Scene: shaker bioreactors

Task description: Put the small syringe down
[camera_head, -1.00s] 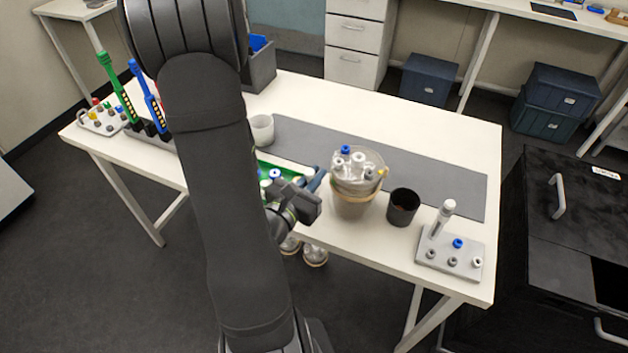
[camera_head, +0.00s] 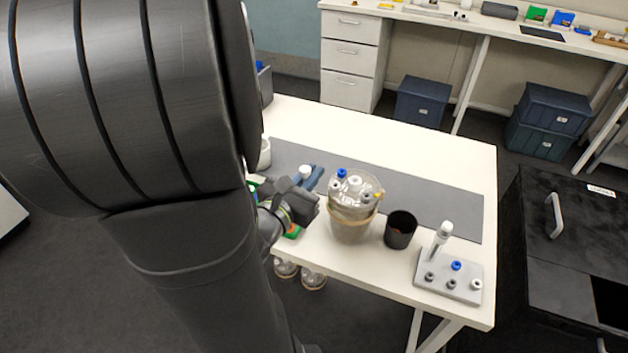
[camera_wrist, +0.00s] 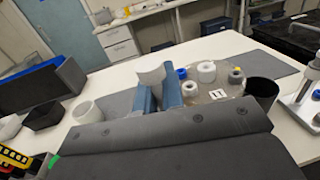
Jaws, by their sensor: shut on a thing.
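My gripper (camera_head: 312,178) is over the table's front part, just left of the clear vessel. In the wrist view its two blue fingers (camera_wrist: 158,95) are shut on a pale, whitish piece that sticks up between them. I take this for the small syringe (camera_wrist: 151,76); its lower part is hidden by my gripper. Its white end also shows in the head view (camera_head: 305,171). A grey rack (camera_head: 432,283) at the table's right front holds an upright white tool (camera_head: 441,236) and several capped pieces.
The clear vessel (camera_head: 352,228) with capped ports stands close right of my gripper, and a black cup (camera_head: 400,231) beyond it. A white cup (camera_wrist: 87,112) and a dark bin (camera_wrist: 40,88) are left. The grey mat (camera_head: 440,205) has bare room behind the cup.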

